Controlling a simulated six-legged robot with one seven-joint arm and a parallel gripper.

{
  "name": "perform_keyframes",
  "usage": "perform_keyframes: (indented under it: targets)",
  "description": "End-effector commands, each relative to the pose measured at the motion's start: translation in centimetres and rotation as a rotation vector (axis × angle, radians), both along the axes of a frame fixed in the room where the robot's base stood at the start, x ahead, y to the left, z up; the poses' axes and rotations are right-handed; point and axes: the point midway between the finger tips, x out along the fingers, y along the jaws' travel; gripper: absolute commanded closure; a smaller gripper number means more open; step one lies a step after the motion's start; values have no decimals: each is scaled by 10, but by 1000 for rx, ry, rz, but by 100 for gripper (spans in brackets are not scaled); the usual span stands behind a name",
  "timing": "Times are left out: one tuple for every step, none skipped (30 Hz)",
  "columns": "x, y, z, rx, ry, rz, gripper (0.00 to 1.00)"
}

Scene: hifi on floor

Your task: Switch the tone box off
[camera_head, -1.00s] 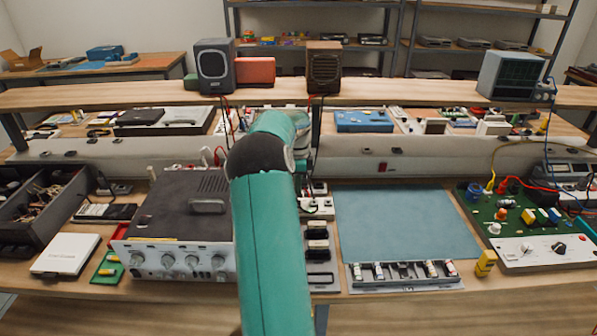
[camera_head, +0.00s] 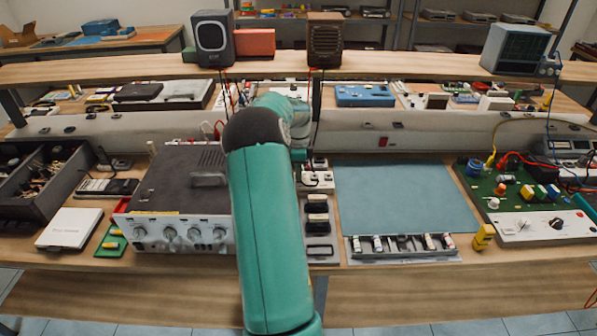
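No label that reads "tone box" can be made out. A grey metal box with a row of knobs on its pale front (camera_head: 180,232) stands left of my arm on the bench. A white panel with a black knob and a small red part (camera_head: 540,228) lies at the right, in front of a green circuit board (camera_head: 512,192). I cannot tell which of these is the tone box, or the state of any switch. My teal arm rises through the middle and bends away toward the back of the bench. My gripper is hidden behind the arm.
A blue-grey mat (camera_head: 405,195) lies right of my arm, with a parts strip (camera_head: 400,247) at its front. A dark bin (camera_head: 35,175) stands at the left. Two speakers (camera_head: 213,38) and a grey-green device (camera_head: 517,47) stand on the upper shelf. Wires hang behind my arm.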

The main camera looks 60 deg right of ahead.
Motion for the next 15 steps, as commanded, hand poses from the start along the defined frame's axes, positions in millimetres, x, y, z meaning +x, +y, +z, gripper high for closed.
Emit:
perform_keyframes:
  targets:
    - [-3, 7, -13, 27, 13, -1, 100]
    - [-3, 7, -13, 28, 13, -1, 100]
    - [-3, 7, -14, 28, 13, -1, 100]
    - [-3, 7, -14, 29, 14, -1, 100]
    - [-3, 7, -14, 29, 14, -1, 100]
    - [-2, 6, -14, 29, 14, -1, 100]
    - [-2, 5, -14, 30, 14, -1, 100]
    - [-1, 4, -14, 30, 14, -1, 100]
    - [0, 3, -13, 30, 13, -1, 100]
    - [0, 1, -13, 29, 13, -1, 100]
    - [1, 0, -13, 29, 13, -1, 100]
    - [2, -2, -13, 28, 12, -1, 100]
    - [2, -3, -13, 28, 12, -1, 100]
    - [3, -4, -13, 28, 12, -1, 100]
    - [4, -6, -12, 27, 12, -1, 100]
